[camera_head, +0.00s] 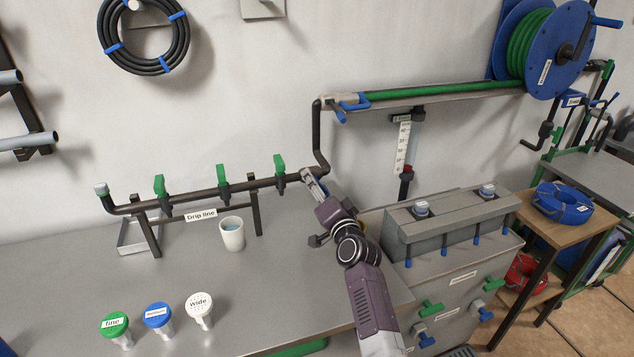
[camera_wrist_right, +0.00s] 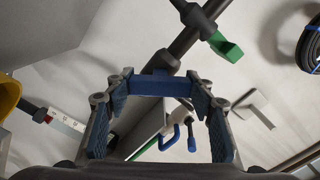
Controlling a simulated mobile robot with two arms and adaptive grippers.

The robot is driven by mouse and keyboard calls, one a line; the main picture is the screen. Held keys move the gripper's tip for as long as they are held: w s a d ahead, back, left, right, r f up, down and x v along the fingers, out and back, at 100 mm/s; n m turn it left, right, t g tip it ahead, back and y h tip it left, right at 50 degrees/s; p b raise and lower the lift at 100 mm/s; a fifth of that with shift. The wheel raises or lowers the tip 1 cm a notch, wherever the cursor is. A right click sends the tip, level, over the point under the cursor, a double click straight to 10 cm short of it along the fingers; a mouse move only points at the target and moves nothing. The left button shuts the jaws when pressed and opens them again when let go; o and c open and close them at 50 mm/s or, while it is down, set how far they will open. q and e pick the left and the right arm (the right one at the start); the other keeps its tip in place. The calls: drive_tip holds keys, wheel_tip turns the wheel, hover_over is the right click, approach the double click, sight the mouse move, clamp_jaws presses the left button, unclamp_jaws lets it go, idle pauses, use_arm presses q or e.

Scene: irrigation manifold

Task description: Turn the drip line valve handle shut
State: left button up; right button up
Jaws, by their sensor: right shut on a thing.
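The drip line pipe (camera_head: 190,195) runs along the wall above the bench, with the "Drip line" label (camera_head: 200,215) under it. My right gripper (camera_head: 314,184) is at the pipe's right end, just below the bend, and hides most of the valve there. In the right wrist view, a blue valve handle (camera_wrist_right: 160,87) lies crosswise between the fingers of my right gripper (camera_wrist_right: 160,96), beside the dark pipe (camera_wrist_right: 186,39). The gripper is shut on this handle. My left gripper is not in view.
Three green levers (camera_head: 160,186) (camera_head: 223,177) (camera_head: 280,170) stand upright on the pipe. A white cup (camera_head: 232,234) stands below it. Fine (camera_head: 115,325), medium (camera_head: 158,316) and wide (camera_head: 199,307) heads stand at the bench front. A grey manifold box (camera_head: 445,233) is right of my arm.

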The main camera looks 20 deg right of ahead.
drive_tip(key=m+p, duration=0.1)
drive_tip(key=m, duration=0.3)
drive_tip(key=shift+m, duration=0.3)
drive_tip(key=shift+m+p, duration=0.35)
drive_tip(key=shift+m, duration=1.45)
drive_tip(key=o, duration=1.2)
drive_tip(key=shift+c, duration=0.2)
